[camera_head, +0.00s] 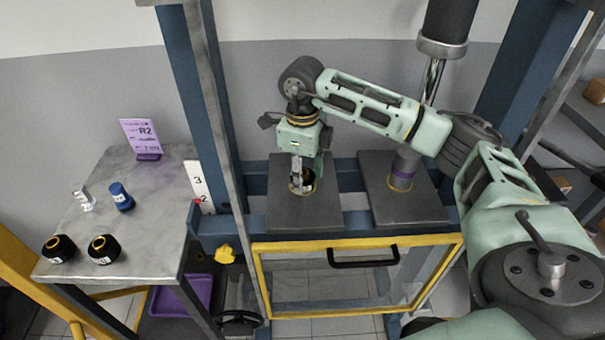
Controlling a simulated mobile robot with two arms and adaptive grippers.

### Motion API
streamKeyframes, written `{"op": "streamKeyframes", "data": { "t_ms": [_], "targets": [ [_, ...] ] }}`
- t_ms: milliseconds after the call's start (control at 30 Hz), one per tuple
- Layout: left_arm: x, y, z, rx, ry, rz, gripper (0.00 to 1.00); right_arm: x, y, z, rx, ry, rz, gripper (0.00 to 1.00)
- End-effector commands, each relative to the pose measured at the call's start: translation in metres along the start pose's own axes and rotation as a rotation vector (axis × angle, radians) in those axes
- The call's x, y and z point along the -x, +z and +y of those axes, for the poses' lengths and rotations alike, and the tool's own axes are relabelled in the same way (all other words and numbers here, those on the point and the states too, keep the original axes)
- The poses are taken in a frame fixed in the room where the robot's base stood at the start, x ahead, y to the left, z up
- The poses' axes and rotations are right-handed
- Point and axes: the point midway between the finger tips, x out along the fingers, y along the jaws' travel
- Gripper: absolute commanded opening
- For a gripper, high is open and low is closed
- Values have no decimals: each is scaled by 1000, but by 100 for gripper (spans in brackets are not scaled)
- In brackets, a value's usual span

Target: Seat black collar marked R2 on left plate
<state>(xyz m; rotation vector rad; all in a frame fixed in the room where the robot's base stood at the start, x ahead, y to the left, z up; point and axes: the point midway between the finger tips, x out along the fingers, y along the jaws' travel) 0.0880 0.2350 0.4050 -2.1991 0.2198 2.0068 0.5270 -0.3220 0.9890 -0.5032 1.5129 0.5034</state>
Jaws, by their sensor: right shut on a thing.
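The left plate (303,216) is a dark grey square slab on the blue press frame. A black collar (309,181) with a white label is at the middle of this plate, at a gold ring. Its mark is too small to read. My right gripper (298,183) points down over the left plate and is shut on this collar. The fingers hide part of the collar, and I cannot tell whether it sits fully down. A purple card marked R2 (143,135) stands on the side table. My left gripper is out of view.
The side table (140,235) holds two more black collars (59,248) (103,249), a blue bottle (121,196) and a small clear item (83,198). A yellow-framed guard (355,243) is below the plates.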

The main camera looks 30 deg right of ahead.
Motion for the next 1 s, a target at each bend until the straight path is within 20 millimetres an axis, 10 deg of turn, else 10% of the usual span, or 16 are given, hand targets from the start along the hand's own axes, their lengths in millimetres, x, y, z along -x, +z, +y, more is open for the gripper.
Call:
{"op": "streamKeyframes", "data": {
  "t_ms": [167,200,400,767,1000],
  "targets": [
    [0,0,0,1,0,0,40,1,0,0,0,-1,-2,0],
    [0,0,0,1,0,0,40,1,0,0,0,-1,-2,45],
    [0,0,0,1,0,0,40,1,0,0,0,-1,-2,62],
    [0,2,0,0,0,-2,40,2,0,0,0,0,1,63],
    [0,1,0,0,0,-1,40,39,1,-1,0,-3,-4,63]
  ]
}}
